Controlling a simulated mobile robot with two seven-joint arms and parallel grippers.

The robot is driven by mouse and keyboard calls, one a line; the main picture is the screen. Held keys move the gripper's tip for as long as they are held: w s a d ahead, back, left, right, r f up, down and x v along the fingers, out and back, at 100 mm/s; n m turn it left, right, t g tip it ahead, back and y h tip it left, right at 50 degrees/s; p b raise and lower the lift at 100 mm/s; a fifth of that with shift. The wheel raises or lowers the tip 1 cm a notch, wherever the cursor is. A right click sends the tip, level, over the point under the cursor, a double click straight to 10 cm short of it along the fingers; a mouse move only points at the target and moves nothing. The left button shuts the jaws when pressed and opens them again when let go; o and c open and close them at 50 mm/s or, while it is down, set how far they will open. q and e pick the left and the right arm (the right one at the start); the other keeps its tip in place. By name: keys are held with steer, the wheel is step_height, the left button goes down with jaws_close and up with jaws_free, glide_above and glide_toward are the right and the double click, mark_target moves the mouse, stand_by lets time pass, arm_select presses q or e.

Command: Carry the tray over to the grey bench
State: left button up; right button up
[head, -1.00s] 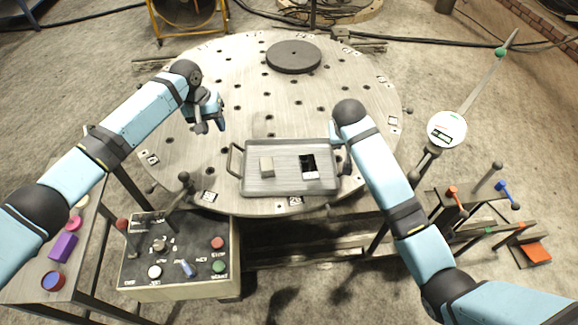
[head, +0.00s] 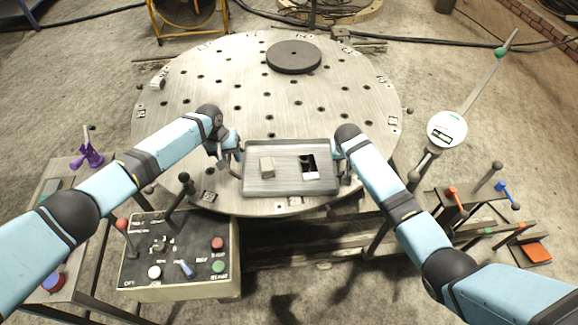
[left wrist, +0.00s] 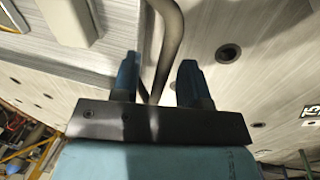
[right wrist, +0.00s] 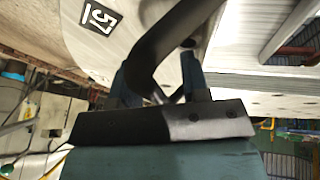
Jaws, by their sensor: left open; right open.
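The grey metal tray (head: 285,188) lies flat on the round perforated table, near its front edge. It carries a beige block and a dark-and-white piece. My left gripper (head: 230,160) is open at the tray's left handle; in the left wrist view the handle bar (left wrist: 166,45) passes between the fingers (left wrist: 157,78). My right gripper is largely hidden behind its arm in the head view. In the right wrist view it (right wrist: 157,78) is open, with the dark right handle (right wrist: 165,40) running between its fingers. A grey bench-like surface (head: 76,255) stands at the left, partly covered by my left arm.
A control box (head: 180,285) with buttons and levers stands below the table's front left. A dark disc (head: 294,57) lies at the table's back. A dial gauge (head: 446,129) on a slanted rod and a tool stand (head: 450,195) are at the right. The table's middle is clear.

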arm_select(q)
jaws_close()
arm_select(e)
jaws_close()
arm_select(q)
steer(key=shift+w+r, duration=0.1)
arm_select(e)
steer(key=shift+w+r, duration=0.1)
